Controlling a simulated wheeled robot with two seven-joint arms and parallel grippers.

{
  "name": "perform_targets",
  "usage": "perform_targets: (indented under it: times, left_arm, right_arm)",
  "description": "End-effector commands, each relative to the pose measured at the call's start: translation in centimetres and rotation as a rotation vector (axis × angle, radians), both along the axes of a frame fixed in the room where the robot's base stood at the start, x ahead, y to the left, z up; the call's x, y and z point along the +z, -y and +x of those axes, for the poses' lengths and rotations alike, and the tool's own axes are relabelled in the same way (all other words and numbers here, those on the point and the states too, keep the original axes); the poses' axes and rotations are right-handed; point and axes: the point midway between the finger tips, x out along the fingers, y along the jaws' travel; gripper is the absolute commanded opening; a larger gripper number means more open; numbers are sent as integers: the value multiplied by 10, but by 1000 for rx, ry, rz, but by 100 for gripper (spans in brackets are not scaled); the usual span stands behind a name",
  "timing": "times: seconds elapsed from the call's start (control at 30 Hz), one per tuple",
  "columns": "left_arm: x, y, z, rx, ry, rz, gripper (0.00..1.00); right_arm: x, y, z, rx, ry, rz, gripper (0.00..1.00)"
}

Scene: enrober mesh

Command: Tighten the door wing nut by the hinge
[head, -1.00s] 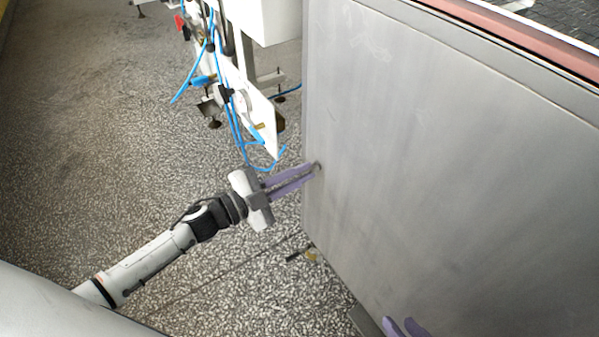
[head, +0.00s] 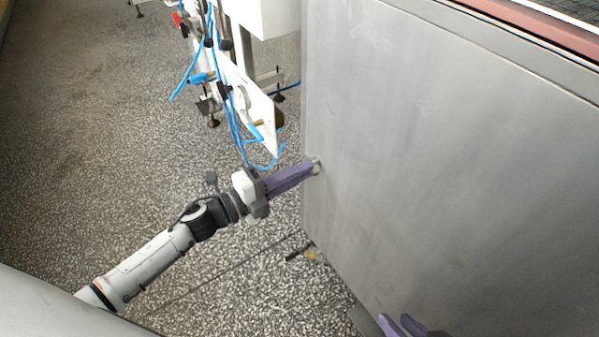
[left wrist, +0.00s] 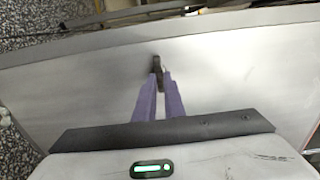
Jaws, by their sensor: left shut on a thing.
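The door wing nut (head: 316,166) is a small metal piece on the grey door panel, near its left edge. It shows dark in the left wrist view (left wrist: 157,64), between the tips of my purple fingers. My left gripper (head: 311,167) reaches in from the left and is shut on the wing nut, which its fingertips partly hide. My right gripper (head: 400,325) shows only as purple fingers at the bottom edge, low in front of the panel. The two fingers look apart with nothing seen between them. I cannot make out the hinge.
The large grey door panel (head: 440,170) fills the right side. A white machine frame with blue hoses (head: 235,110) stands behind at the upper left. A small yellowish item (head: 311,255) is at the panel's lower left corner. The speckled floor (head: 110,150) is open at left.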

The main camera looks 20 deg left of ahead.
Motion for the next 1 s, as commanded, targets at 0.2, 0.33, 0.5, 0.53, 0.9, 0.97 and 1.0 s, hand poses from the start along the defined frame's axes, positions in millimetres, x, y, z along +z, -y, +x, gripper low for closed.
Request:
perform_targets:
  times: [0.2, 0.33, 0.5, 0.53, 0.9, 0.97, 1.0]
  left_arm:
    - [-1, 0, 0, 1, 11, 18, 0]
    - [-1, 0, 0, 1, 13, 19, 0]
    - [-1, 0, -1, 0, 13, 19, 0]
    - [-1, 0, -1, 0, 13, 19, 0]
    - [0, 0, 0, 0, 12, 16, 28]
    - [0, -1, -1, 0, 11, 16, 28]
    - [-1, -3, -3, 1, 10, 16, 28]
  right_arm:
    - [1, 0, 1, 2, 2, 0, 26]
    - [1, 0, 1, 2, 2, 1, 26]
    - [1, 0, 1, 2, 3, 1, 26]
    - [1, 0, 1, 1, 3, 2, 26]
    - [1, -1, 0, -2, 1, 4, 26]
    - [2, -1, 0, -2, 1, 4, 26]
    - [2, -1, 1, -3, 3, 5, 26]
